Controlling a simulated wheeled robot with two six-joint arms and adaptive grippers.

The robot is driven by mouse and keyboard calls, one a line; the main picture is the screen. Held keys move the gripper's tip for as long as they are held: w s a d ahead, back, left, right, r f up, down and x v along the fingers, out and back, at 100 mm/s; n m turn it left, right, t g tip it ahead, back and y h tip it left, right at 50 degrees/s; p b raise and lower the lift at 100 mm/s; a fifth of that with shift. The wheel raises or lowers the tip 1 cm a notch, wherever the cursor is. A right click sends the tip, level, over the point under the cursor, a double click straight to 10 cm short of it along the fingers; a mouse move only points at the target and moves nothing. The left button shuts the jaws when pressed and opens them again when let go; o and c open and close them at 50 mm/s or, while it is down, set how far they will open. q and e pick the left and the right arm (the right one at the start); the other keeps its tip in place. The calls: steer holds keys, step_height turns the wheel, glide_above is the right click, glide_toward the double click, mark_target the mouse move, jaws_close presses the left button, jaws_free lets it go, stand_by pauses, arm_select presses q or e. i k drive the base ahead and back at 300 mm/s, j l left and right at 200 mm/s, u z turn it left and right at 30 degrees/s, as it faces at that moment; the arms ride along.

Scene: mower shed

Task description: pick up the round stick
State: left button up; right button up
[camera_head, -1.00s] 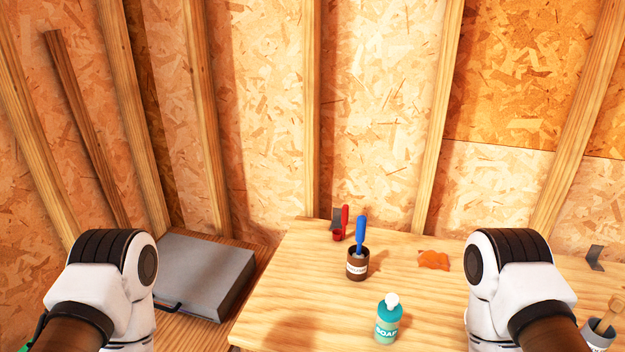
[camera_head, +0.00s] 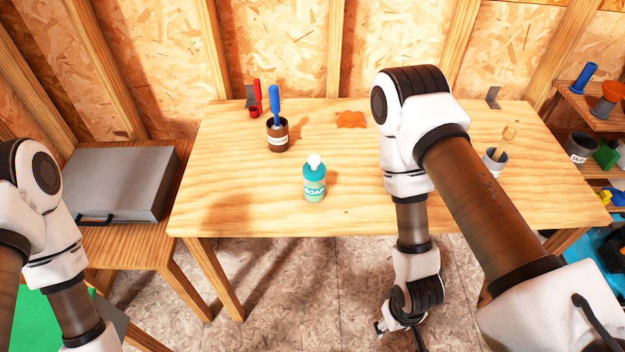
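I cannot tell for sure which thing is the round stick. A light wooden stick-like tool (camera_head: 506,140) stands tilted in a grey cup (camera_head: 494,162) at the right of the wooden table (camera_head: 250,210). A blue-handled tool (camera_head: 275,103) stands in a brown labelled cup (camera_head: 277,137) at the left back. My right gripper (camera_head: 381,328) hangs low in front of the table, apart from these things. It is small and partly hidden, so its opening is unclear. My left arm is at the lower left, with its gripper out of view.
A teal soap bottle (camera_head: 314,184) stands near the table's front edge. A red tool (camera_head: 257,100) and an orange patch (camera_head: 351,119) are behind. A grey case (camera_head: 120,180) lies on the lower left table. Shelves with a blue cylinder (camera_head: 584,76) stand right. The table's middle is mostly clear.

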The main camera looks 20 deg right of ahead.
mark_target(510, 132)
steer(key=z, duration=1.7)
